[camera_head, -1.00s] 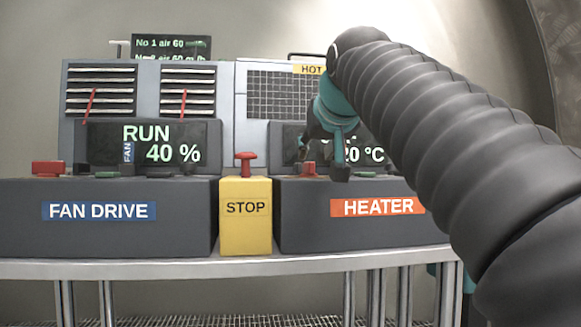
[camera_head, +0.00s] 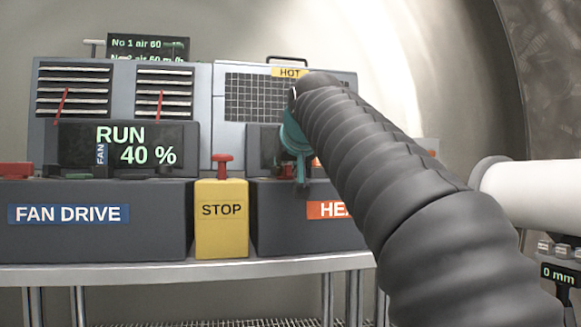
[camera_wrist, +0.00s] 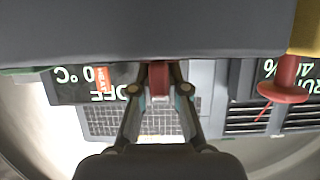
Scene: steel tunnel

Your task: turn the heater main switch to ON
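The heater box (camera_head: 272,225) is a dark box with an orange HEATER label (camera_head: 327,210), partly hidden behind my arm. My gripper (camera_head: 301,184) is at the top of this box, pointing down in the head view. In the upside-down wrist view, a red switch part (camera_wrist: 160,80) lies between my two separated fingertips (camera_wrist: 160,91). Small gaps seem to show beside it, and I cannot tell whether either finger touches it. The heater display (camera_wrist: 85,84) shows part of a status word, probably OFF, an orange HEAT tag and a °C reading.
The yellow STOP box (camera_head: 221,230) with its red button (camera_head: 222,165) stands just left of the heater box. The fan drive box (camera_head: 100,235) is further left; its display (camera_head: 128,147) reads RUN 40 %. A white pipe (camera_head: 525,192) is at the right.

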